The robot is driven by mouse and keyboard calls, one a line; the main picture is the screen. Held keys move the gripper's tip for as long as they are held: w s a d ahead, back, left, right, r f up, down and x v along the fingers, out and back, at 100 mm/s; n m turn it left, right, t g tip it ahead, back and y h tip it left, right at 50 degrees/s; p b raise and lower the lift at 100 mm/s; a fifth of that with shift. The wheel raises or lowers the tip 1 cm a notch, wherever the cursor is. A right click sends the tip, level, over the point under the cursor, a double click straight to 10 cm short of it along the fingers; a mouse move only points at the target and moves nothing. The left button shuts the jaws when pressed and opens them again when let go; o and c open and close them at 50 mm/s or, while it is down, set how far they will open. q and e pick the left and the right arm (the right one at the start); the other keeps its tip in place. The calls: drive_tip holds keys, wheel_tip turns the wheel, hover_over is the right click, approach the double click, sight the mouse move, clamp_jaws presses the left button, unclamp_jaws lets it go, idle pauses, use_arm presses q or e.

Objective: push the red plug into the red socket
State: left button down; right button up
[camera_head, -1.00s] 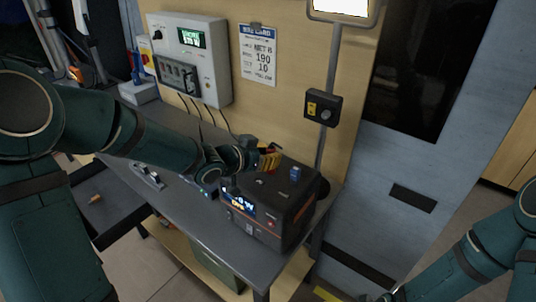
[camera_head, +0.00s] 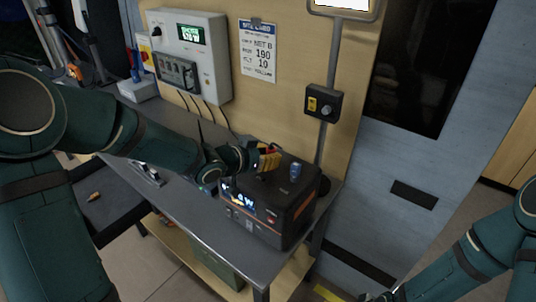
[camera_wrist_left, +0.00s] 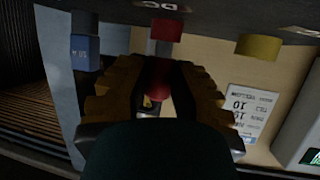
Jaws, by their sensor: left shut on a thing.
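My left gripper (camera_head: 275,158), with yellow-orange fingers, is above the top of the dark power box (camera_head: 281,207) on the bench. In the left wrist view the left gripper (camera_wrist_left: 157,75) is shut on the red plug (camera_wrist_left: 157,82), whose sides the fingers partly hide. The red socket (camera_wrist_left: 166,30) is in line with the plug, just beyond the fingertips. A short pale stretch shows between them, and I cannot tell if they touch. In the head view, the fingers hide the plug. My right gripper (camera_head: 384,297) is barely in view at the bottom edge.
A yellow socket (camera_wrist_left: 258,47) is to the right there. A grey panel (camera_head: 190,55) and a post (camera_head: 329,110) stand behind the bench.

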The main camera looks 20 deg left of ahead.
use_arm(q)
drive_tip(key=shift+f+b, duration=0.35)
drive_tip(key=shift+f, duration=0.25)
drive_tip(key=c, duration=0.8)
unclamp_jaws()
drive_tip(key=shift+c, duration=0.2)
drive_tip(key=v, duration=1.2)
drive_tip(key=shift+s, duration=0.1)
